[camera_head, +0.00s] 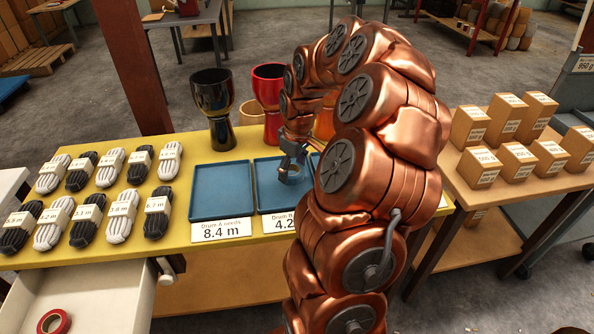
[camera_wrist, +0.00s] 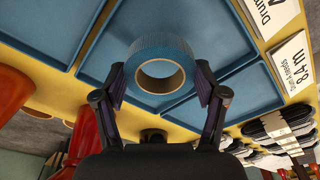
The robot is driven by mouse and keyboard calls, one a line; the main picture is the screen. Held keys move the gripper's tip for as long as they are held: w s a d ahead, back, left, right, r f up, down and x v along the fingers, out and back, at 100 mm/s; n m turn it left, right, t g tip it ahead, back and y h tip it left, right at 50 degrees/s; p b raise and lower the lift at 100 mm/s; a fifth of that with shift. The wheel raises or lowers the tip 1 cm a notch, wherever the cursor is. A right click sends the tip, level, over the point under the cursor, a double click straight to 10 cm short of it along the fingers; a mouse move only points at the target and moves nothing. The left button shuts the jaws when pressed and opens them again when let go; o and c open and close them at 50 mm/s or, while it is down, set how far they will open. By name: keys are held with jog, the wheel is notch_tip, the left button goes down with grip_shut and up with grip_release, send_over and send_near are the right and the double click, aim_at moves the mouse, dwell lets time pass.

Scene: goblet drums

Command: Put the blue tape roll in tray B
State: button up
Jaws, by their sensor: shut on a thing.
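The blue tape roll (camera_wrist: 134,53) is a ring with a pale brown core. In the wrist view it sits between the two fingers of my gripper (camera_wrist: 160,82), which is shut on its outer sides. In the head view my gripper (camera_head: 291,158) holds the roll (camera_head: 290,178) at the middle blue tray, tray B (camera_head: 265,202). The roll is over the tray's area; I cannot tell whether it touches the tray floor. Tray B's right part is hidden behind my arm, and its label is partly covered, with "Drum B" and "4.2" showing.
Tray A (camera_head: 220,190), labelled 8.4 m, is empty at left. Several rope bundles (camera_head: 118,208) lie left on the yellow table. Goblet drums (camera_head: 212,100) stand behind the trays. A red tape roll (camera_head: 54,322) lies in the open drawer (camera_head: 100,290). Boxes (camera_head: 482,165) stand right.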

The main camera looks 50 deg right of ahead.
aim_at(297, 171)
jog(key=shift+w+d+f, duration=0.1)
jog(key=shift+w+d, duration=0.05)
jog(key=shift+d, duration=0.5)
jog(key=shift+w+d, duration=0.15)
jog(key=shift+d, duration=0.5)
notch_tip(297, 171, down, 3)
jog(key=shift+a+r+p, duration=0.1)
jog(key=shift+p, duration=0.25)
jog(key=shift+f, duration=0.35)
jog(key=shift+f, duration=0.25)
jog(key=o, duration=1.1)
jog(key=shift+o, duration=0.2)
jog(key=shift+r, duration=0.15)
